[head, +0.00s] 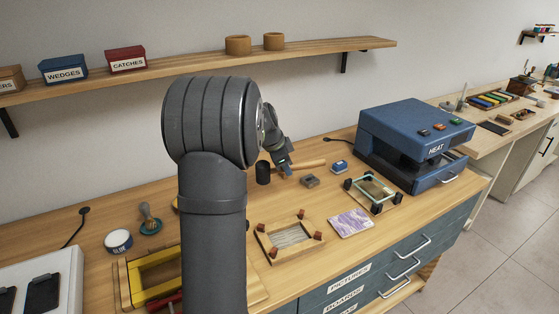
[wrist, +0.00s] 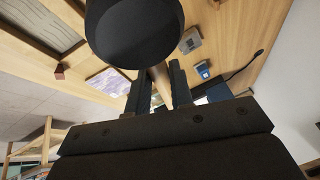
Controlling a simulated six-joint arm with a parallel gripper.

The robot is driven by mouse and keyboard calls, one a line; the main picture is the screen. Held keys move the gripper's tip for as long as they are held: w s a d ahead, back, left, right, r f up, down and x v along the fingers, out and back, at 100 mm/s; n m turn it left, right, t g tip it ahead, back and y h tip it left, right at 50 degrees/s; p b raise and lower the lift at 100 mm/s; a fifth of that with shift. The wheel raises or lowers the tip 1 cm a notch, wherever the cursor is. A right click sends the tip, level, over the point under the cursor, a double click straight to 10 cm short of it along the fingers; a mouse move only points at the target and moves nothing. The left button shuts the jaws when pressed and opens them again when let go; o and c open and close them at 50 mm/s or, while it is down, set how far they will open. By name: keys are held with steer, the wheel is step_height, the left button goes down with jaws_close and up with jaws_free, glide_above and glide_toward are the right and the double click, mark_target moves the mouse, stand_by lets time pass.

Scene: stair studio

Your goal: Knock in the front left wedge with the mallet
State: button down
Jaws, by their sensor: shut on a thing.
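My gripper (head: 286,168) is shut on the handle of the mallet. The mallet has a black cylindrical head (head: 263,173) and a pale wooden handle (head: 310,163). In the wrist view, the head (wrist: 133,32) looms close, with the handle (wrist: 159,84) between my fingers (wrist: 158,92). The wooden frame (head: 286,241) lies on the bench, in front of the mallet, with red-brown wedges at its corners. The front left wedge (head: 273,252) is at the corner nearest the head camera. Part of the frame (wrist: 45,40) and one wedge (wrist: 59,71) show in the wrist view.
A purple marbled sheet (head: 350,222) lies right of the frame. Behind it are a clamped glass piece (head: 374,190), a grey block (head: 310,181) and the blue heat press (head: 412,145). A yellow frame (head: 160,278) and glue pot (head: 118,241) are left. My arm hides the bench between.

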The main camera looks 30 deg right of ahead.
steer(key=s+a+r+m+g, duration=0.15)
steer(key=s+a+m, duration=0.35)
steer(key=s, duration=0.7)
steer(key=s+a+m+g, duration=0.3)
steer(key=s+a+m, duration=0.15)
steer(key=s, duration=0.75)
steer(key=shift+t+y, duration=0.25)
steer(key=shift+y, duration=0.05)
steer(key=shift+s+a+f, duration=0.1)
steer(key=shift+a+f, duration=0.1)
steer(key=shift+f, duration=1.1)
steer(key=shift+s+a+f, duration=0.1)
steer(key=shift+a+f, duration=0.05)
steer(key=shift+f, duration=1.1)
step_height(320, 180, down, 5)
steer(key=shift+f, duration=0.15)
step_height(320, 180, up, 6)
